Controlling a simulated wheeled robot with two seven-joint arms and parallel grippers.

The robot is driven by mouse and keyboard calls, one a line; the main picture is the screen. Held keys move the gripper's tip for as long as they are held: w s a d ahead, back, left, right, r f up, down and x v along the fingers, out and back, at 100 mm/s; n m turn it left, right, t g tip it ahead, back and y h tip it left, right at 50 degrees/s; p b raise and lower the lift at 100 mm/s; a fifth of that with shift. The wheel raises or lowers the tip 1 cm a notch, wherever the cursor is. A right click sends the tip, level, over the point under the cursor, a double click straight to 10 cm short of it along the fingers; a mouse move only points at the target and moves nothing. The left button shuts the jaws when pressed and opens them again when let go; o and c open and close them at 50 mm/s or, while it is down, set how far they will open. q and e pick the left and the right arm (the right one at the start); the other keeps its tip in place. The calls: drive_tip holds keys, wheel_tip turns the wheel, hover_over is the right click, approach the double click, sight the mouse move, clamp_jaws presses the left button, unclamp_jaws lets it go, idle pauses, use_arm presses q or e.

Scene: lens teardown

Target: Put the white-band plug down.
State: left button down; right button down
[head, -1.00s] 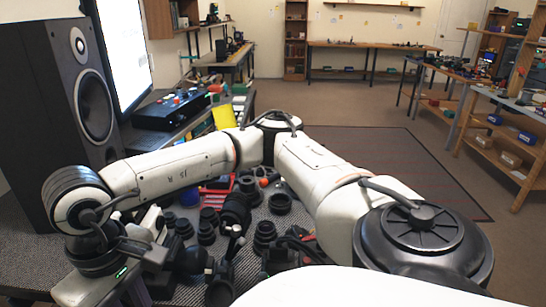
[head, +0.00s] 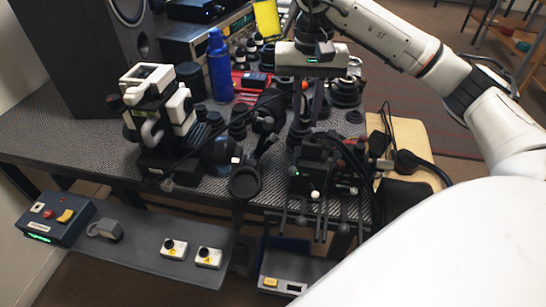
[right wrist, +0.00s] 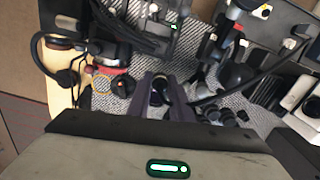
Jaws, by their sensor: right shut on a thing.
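My right gripper (head: 310,112) comes down from the top right of the head view, its fingers over the mat among dark lens parts. In the right wrist view the fingers (right wrist: 166,104) are shut on a small dark round piece, which I take to be the white-band plug (right wrist: 160,88). Its white band cannot be made out, and the fingers hide most of it. In the head view the plug cannot be told apart from the dark parts around the fingertips. Whether it touches the mat is unclear. My left gripper is not in view.
A blue bottle (head: 219,68) and a black-and-white instrument (head: 150,110) stand to the left. A dark cabled device (head: 325,168) stands in front of the gripper. Dark rings (head: 345,92) lie to the right. The patterned mat (head: 60,125) is bare at far left.

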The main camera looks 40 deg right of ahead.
drive_tip(key=shift+m, duration=0.9)
drive_tip(key=d+f+b, duration=0.1)
drive_tip(key=f, duration=0.2)
drive_tip(key=d+f+b, duration=0.1)
drive_tip(key=d+f, duration=0.1)
drive_tip(key=f, duration=0.2)
drive_tip(key=d+f+b, duration=0.1)
drive_tip(key=f+b, duration=0.1)
drive_tip(key=f, duration=0.1)
drive_tip(key=shift+s+d+f, duration=0.2)
drive_tip(key=shift+s, duration=0.15)
drive_tip(key=shift+f, duration=2.1)
drive_tip(key=shift+f+b, duration=0.15)
drive_tip(key=shift+b, duration=0.2)
drive_tip(key=c, duration=1.6)
unclamp_jaws()
